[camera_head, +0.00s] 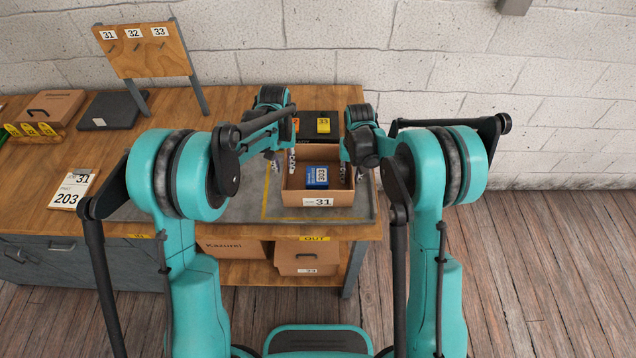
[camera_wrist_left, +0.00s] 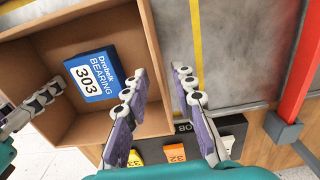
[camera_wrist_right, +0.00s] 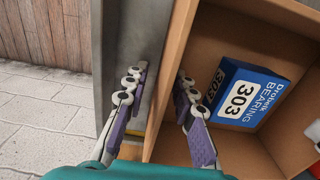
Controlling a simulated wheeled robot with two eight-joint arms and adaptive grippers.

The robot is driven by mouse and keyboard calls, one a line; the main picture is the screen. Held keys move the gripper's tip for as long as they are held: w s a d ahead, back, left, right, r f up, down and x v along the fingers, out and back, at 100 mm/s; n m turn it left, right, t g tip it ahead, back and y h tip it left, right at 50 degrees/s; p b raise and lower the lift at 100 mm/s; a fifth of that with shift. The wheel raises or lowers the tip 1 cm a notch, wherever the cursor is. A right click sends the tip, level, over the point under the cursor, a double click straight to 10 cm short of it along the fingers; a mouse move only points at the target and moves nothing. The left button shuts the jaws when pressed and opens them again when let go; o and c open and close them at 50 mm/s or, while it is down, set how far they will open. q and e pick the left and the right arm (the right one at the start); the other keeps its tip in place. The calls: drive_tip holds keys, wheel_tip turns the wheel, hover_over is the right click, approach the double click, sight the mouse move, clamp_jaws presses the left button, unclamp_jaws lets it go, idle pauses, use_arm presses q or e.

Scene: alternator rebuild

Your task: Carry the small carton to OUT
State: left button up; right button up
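The small open carton (camera_head: 318,199) with a "31" label stands on the grey mat, with a blue bearing box (camera_head: 316,177) marked 303 inside. The yellow OUT label (camera_head: 314,238) is on the table's front edge, just nearer than the carton. My left gripper (camera_wrist_left: 160,85) is at the carton's left wall, one finger inside and one outside, with small gaps beside the wall. My right gripper (camera_wrist_right: 160,78) straddles the right wall the same way; its inner finger is close to the wall, its outer finger apart. Arms partly hide both grippers in the head view.
A dark tray (camera_head: 312,118) with orange and yellow tags lies behind the carton. Yellow lines (camera_head: 266,195) mark the mat around the carton. Brown cartons (camera_head: 306,258) sit on the shelf below. A number board (camera_head: 147,50) and a 203 card (camera_head: 72,190) are to the left.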

use_arm(q)
wheel_tip(320, 180, up, 6)
drive_tip(key=shift+r, duration=0.15)
use_arm(e)
drive_tip(key=shift+r, duration=0.1)
wheel_tip(320, 180, up, 12)
drive_tip(key=shift+f, duration=0.1)
idle(0.3)
use_arm(q)
drive_tip(key=shift+r, duration=0.1)
